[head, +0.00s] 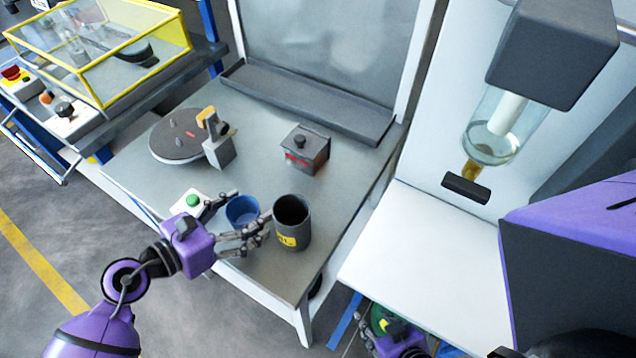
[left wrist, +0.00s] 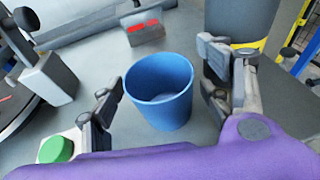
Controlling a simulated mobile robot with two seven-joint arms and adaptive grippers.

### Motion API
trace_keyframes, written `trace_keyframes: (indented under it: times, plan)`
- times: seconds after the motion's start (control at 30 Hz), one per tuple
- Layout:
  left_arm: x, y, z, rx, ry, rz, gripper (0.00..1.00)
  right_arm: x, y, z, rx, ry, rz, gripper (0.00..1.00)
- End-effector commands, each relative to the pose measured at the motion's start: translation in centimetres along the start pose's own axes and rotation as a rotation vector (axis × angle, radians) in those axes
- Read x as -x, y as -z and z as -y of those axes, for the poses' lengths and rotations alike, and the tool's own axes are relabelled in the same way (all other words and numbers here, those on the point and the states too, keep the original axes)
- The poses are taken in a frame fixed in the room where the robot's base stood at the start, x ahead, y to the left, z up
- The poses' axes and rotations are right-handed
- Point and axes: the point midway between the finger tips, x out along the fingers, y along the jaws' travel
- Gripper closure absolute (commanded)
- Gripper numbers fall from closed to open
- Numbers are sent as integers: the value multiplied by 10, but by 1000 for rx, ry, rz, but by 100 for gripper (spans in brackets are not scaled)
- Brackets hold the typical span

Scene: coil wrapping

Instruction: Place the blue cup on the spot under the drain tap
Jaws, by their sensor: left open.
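The blue cup (head: 242,213) stands upright on the grey table, empty as far as I can see. My left gripper (head: 250,208) is open, with one finger on each side of the cup. In the left wrist view the cup (left wrist: 160,92) sits between the spread fingers (left wrist: 155,75), with gaps visible on both sides. The drain tap (head: 470,170) is brownish and hangs under a clear vessel (head: 490,140) at the right. A small black piece (head: 466,189) is just below it. My right gripper (head: 388,340) is low at the bottom edge, partly cut off; its fingers are unclear.
A dark grey container (head: 292,225) with a yellow label stands close right of the cup, near the left gripper's finger. A green button box (head: 190,203) is left of it. A dark box (head: 305,150) and round turntable (head: 182,135) stand behind. The white counter (head: 430,245) is clear.

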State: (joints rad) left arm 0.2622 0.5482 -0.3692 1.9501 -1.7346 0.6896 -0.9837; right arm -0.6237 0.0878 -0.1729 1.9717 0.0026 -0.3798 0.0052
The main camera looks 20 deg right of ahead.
Motion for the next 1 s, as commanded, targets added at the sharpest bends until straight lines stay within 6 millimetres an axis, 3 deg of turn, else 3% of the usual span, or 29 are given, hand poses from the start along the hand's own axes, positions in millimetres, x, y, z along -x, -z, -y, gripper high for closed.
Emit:
trace_keyframes:
  times: [0.07,0.37,0.77,1.0]
  plan:
    - [0,0,0,1,0,0,29,-1,2,0,2,1,-4,60]
    - [1,0,0,1,0,0,67,-1,3,-1,1,-1,-8,60]
    - [1,-1,0,0,0,0,72,-2,4,0,-10,-5,-10,60]
    - [6,-17,0,-4,-1,0,72,-1,6,0,-10,-4,-13,60]
